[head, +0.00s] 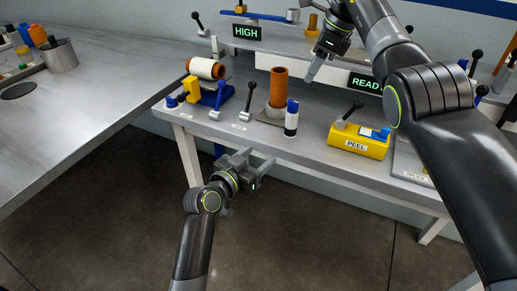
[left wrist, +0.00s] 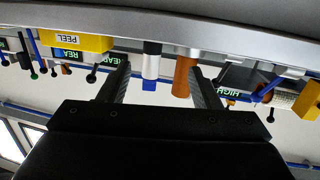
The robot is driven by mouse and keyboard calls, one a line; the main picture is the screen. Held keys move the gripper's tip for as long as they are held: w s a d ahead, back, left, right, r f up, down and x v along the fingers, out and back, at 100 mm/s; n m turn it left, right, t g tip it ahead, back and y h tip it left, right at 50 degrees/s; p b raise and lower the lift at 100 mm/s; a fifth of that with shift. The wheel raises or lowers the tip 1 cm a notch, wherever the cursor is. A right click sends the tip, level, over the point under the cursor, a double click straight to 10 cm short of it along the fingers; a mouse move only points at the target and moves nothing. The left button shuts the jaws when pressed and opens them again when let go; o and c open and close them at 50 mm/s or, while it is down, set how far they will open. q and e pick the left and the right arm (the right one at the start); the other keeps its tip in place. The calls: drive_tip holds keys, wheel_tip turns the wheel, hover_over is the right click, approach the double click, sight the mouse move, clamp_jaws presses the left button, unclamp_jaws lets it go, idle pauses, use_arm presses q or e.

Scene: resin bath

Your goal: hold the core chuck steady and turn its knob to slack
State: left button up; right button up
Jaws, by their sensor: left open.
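What looks like the core chuck (head: 212,95) is a blue and yellow stand at the bench's left end, with a white roll with orange ends (head: 205,68) above it. A small blue knob (head: 171,101) sits at its left. In the left wrist view, which is upside down, its yellow part (left wrist: 308,100) shows at the right edge. My left gripper (head: 258,163) is open and empty in front of the bench edge, right of and below the chuck. My right gripper (head: 318,66) is above the bench, far right of the chuck; its fingers are too small to read.
A brown cylinder (head: 278,87), a white and blue bottle (head: 291,120) and black-knobbed levers (head: 247,100) stand right of the chuck. A yellow PEEL box (head: 358,141) is further right. HIGH (head: 247,32) and READ (head: 365,82) displays stand behind. Another metal bench (head: 90,100) is at left.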

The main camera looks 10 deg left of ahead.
sight(295, 119)
use_arm(q)
drive_tip(key=shift+m+t+h, duration=0.3)
drive_tip(key=r+x, duration=0.1)
drive_tip(key=x, duration=0.4)
drive_tip(key=r+x, duration=0.1)
drive_tip(key=x, duration=0.5)
drive_tip(key=d+r+x, duration=0.1)
drive_tip(key=x, duration=0.5)
drive_tip(key=shift+r, duration=0.25)
drive_tip(key=shift+c, duration=0.5)
drive_tip(key=c, duration=1.1)
drive_tip(key=shift+c, duration=0.2)
